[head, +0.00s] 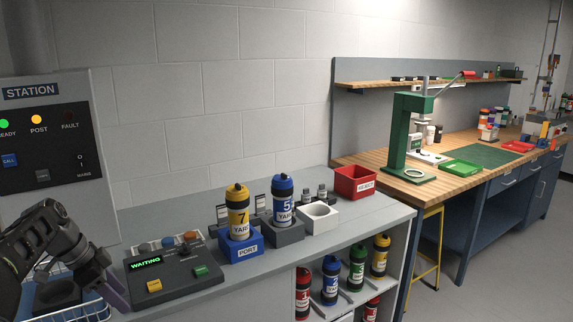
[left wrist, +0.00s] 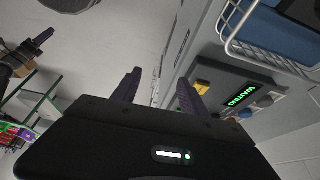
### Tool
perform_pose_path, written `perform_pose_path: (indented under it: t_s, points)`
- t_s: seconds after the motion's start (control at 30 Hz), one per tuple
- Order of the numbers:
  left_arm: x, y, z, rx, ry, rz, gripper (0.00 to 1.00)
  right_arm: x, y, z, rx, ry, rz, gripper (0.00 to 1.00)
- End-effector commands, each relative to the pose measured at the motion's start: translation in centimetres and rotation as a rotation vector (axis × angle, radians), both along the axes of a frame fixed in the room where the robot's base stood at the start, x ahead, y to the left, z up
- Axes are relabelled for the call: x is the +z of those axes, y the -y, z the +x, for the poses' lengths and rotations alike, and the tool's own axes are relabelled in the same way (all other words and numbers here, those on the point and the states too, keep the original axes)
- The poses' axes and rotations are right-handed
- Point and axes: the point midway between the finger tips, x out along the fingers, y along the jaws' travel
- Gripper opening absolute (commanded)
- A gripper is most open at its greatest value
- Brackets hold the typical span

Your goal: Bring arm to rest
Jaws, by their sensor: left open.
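My left arm comes in at the left edge of the head view, bent over the wire basket.
A yellow tube 7 (head: 238,212) stands in the blue port block (head: 241,247). A blue tube 5 (head: 283,200) stands in a grey block (head: 286,234). A white holder (head: 319,219) and red bin (head: 355,181) stand farther right. The wire basket (head: 62,290) is close to my left arm.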

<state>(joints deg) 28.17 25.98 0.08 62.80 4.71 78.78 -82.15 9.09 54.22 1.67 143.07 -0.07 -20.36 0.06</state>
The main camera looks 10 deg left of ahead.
Motion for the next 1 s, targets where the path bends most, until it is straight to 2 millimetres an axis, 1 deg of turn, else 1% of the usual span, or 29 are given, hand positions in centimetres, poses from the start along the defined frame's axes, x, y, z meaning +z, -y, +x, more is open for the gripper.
perform_pose_path:
  t_s: [0.23,0.37,0.47,0.57,0.67,0.7,0.77,0.8,0.87,0.9,0.97,1.0]
  points:
    - [-4.5,2.5,1.3,0.065,-0.039,-0.024,0.51,0.0,0.0,0.2,-0.001,0.003,0.000,0.35]
    - [-8.0,4.5,1.9,0.118,-0.070,-0.041,0.51,0.0,0.0,0.1,-0.001,0.002,0.000,0.35]
    - [-11.2,6.6,2.2,0.168,-0.098,-0.055,0.51,0.0,0.0,0.1,-0.001,0.002,0.000,0.35]
    - [-15.1,9.4,2.1,0.231,-0.134,-0.072,0.51,0.0,0.0,0.1,-0.001,0.002,0.000,0.35]
    - [-20.0,13.3,1.3,0.310,-0.182,-0.092,0.51,0.0,0.0,0.1,-0.001,0.002,0.000,0.35]
    - [-22.3,15.2,0.5,0.348,-0.204,-0.100,0.51,0.0,0.0,0.1,-0.001,0.002,0.000,0.35]
    - [-25.8,18.4,-1.1,0.411,-0.242,-0.113,0.51,0.0,0.0,0.1,-0.001,0.002,0.000,0.35]
    - [-28.0,20.6,-2.4,0.455,-0.265,-0.120,0.51,0.0,0.0,0.1,-0.001,0.002,0.000,0.35]
    - [-30.9,23.7,-4.9,0.522,-0.301,-0.131,0.51,0.0,0.0,0.1,-0.001,0.002,0.000,0.35]
    - [-32.7,25.8,-6.9,0.566,-0.325,-0.138,0.51,0.0,0.0,0.1,-0.001,0.002,0.000,0.35]
    - [-35.0,28.7,-10.2,0.633,-0.360,-0.149,0.51,0.0,0.0,0.1,-0.001,0.002,0.000,0.35]
    - [-36.2,30.5,-12.6,0.677,-0.384,-0.156,0.51,0.0,0.0,0.1,-0.001,0.002,0.000,0.35]
